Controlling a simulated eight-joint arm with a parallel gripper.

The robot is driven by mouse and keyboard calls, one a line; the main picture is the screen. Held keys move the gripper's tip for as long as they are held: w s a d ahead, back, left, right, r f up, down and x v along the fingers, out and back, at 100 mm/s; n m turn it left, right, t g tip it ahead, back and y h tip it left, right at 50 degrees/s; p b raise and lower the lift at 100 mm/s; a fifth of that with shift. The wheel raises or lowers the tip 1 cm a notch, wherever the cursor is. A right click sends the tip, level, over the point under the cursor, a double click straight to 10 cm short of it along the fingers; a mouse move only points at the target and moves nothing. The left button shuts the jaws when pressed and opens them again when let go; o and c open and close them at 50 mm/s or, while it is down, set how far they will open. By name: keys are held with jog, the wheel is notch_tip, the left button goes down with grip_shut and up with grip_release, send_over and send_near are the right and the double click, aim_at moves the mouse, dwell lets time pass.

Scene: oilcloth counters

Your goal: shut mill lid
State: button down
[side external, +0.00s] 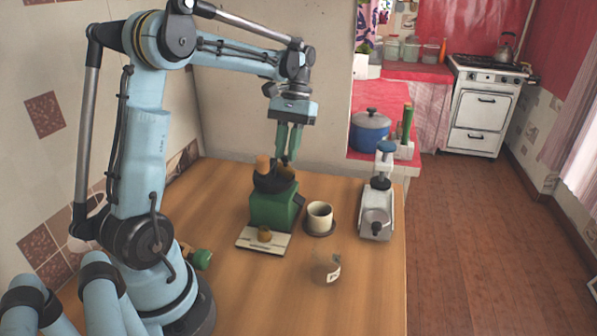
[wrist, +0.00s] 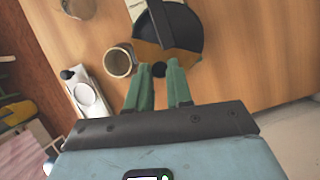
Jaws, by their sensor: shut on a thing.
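The green mill (side external: 272,208) stands on the wooden counter with a dark top and a wooden knob (side external: 262,163) above it. In the wrist view its round black top (wrist: 190,28) has a dark bar across it and a brown area along its near edge. My gripper (side external: 287,159) reaches down from above to the mill's top. In the wrist view its green fingers (wrist: 160,66) are on either side of a small black knob (wrist: 159,70) at the lid's near edge and shut on it. The lid's exact angle is hard to tell.
A cream cup (side external: 320,217) on a dark saucer stands right of the mill. A white scale-like device (side external: 377,212) is farther right, and a glass jar (side external: 326,268) is in front.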

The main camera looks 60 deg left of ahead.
aim_at(285, 174)
jog(key=m, duration=0.1)
jog(key=d+m+y, duration=0.1)
jog(key=m, duration=0.1)
jog(key=shift+w+d+g, duration=0.1)
jog(key=shift+g, duration=0.3)
jog(key=m, duration=0.1)
jog(key=d+m+y, duration=0.1)
jog(key=m, duration=0.1)
jog(key=shift+d+m, duration=0.2)
jog(key=shift+m, duration=0.1)
jog(key=shift+s+d+m+y, duration=0.15)
jog(key=shift+d+m+y, duration=0.2)
jog(key=shift+m, duration=0.45)
jog(key=shift+s+d+m+y, duration=0.2)
jog(key=shift+m+y, duration=0.25)
jog(key=shift+m, duration=0.35)
jog(key=shift+s+d+m+y, duration=0.15)
jog(key=shift+d+m+y, duration=0.2)
jog(key=shift+m, duration=0.45)
jog(key=shift+a, duration=0.1)
jog(key=c, duration=1)
grip_release()
jog(key=v, duration=1.2)
jog(key=shift+s+r, duration=0.1)
jog(key=shift+s, duration=0.05)
